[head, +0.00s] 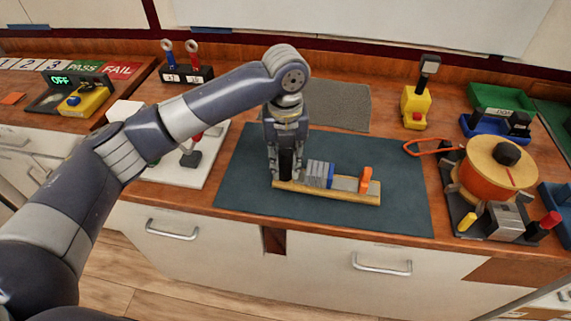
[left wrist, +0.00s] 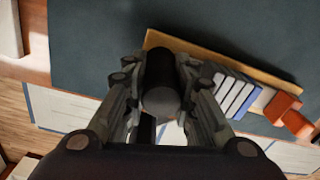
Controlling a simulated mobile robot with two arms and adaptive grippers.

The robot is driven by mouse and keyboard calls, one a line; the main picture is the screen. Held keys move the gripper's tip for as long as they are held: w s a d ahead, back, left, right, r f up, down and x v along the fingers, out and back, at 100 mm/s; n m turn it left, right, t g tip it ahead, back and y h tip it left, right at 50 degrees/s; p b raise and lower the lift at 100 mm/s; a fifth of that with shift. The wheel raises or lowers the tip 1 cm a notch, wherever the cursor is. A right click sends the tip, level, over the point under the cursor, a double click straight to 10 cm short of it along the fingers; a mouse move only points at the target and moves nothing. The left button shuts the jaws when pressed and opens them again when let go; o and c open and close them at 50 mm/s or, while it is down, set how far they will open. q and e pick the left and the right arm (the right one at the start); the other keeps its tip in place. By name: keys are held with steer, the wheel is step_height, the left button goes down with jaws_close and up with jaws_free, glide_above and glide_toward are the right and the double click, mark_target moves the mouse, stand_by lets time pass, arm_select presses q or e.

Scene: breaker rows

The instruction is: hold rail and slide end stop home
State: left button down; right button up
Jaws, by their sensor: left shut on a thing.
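The rail is a pale wooden strip (head: 335,192) on the dark mat, with a grey metal top. Grey breaker blocks (head: 317,170) with a blue one at their right side stand on it. The orange end stop (head: 365,180) stands near the rail's right end, with a gap between it and the blue block. My left gripper (head: 286,172) points down at the rail's left end, shut on a black upright handle (left wrist: 160,85). In the left wrist view the blocks (left wrist: 232,92) and end stop (left wrist: 288,112) lie to the right of the fingers. My right gripper is not in view.
The dark mat (head: 245,180) is clear around the rail. A white board (head: 205,165) with a dark lever lies left. An orange spool (head: 490,175) on a black stand is right. A yellow device (head: 415,105) stands behind, right of a grey mat (head: 340,105).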

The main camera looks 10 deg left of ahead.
arm_select(q)
steer(key=shift+w+a+f, duration=0.1)
steer(key=shift+w+f, duration=0.05)
steer(key=shift+w, duration=0.5)
steer(key=shift+w+a+f, duration=0.1)
steer(key=shift+w+f, duration=0.05)
steer(key=shift+w, duration=0.5)
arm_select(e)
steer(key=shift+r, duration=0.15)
arm_select(q)
steer(key=shift+p, duration=0.6)
steer(key=shift+f, duration=0.1)
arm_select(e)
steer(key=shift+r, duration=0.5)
arm_select(q)
steer(key=shift+s+f+p, duration=0.1)
steer(key=shift+f+p, duration=0.15)
steer(key=shift+p, duration=0.15)
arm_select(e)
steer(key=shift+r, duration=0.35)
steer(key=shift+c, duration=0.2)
